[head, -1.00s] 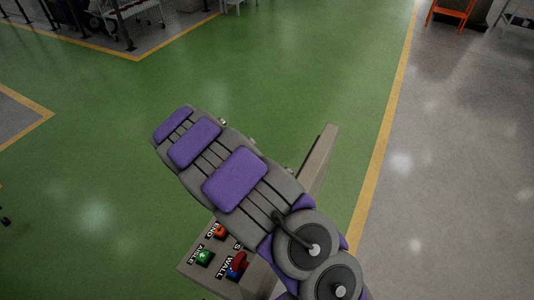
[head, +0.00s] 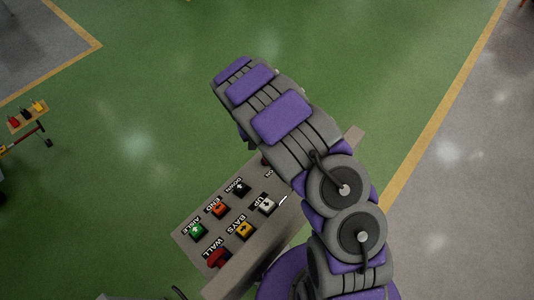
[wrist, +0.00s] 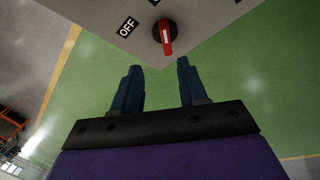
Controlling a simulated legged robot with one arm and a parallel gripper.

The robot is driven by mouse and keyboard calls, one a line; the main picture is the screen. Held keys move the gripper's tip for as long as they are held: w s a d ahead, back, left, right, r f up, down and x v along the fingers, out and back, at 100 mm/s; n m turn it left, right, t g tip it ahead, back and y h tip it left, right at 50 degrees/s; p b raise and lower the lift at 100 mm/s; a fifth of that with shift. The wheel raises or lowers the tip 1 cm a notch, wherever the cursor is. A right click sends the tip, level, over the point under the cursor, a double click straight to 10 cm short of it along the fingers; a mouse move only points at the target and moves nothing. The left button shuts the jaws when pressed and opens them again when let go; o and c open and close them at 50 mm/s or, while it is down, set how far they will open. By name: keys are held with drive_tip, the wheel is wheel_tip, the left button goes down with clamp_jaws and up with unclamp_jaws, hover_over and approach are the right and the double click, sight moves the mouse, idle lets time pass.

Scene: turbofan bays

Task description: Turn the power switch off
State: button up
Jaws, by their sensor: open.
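The power switch (wrist: 166,37) is a rotary knob with a red handle on a dark round base, at the top of the wrist view. Its handle points down the picture, toward my gripper. A black OFF label (wrist: 127,27) lies to its left. In the head view, an ON label (head: 268,173) and a bit of red show at the panel's far end, partly covered by my arm. My gripper (wrist: 158,66) is open and empty, its two blue fingers apart just short of the switch, not visibly touching it. The head view hides my gripper behind my arm.
The grey control panel (head: 188,240) carries several push buttons, including green AISLE (head: 198,230), red WALL (head: 217,258), yellow BAYS (head: 243,229) and white UP (head: 267,204). Green floor around it is clear. A small stand with coloured items (head: 27,117) is at far left.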

drive_tip(key=f, duration=0.5)
drive_tip(key=f+p, duration=0.1)
drive_tip(key=f, duration=0.2)
drive_tip(key=shift+w+a+f, duration=0.15)
drive_tip(key=shift+w+f, duration=0.1)
drive_tip(key=shift+f, duration=0.05)
drive_tip(key=d+f, duration=0.2)
drive_tip(key=shift+f, duration=0.35)
drive_tip(key=shift+w+d+f, duration=0.15)
drive_tip(key=shift+d+f, duration=0.15)
drive_tip(key=shift+f, duration=0.05)
drive_tip(key=shift+a, duration=0.7)
drive_tip(key=shift+c, duration=1.6)
drive_tip(key=shift+d, duration=0.5)
drive_tip(key=c, duration=0.5)
drive_tip(key=shift+a, duration=0.15)
clamp_jaws()
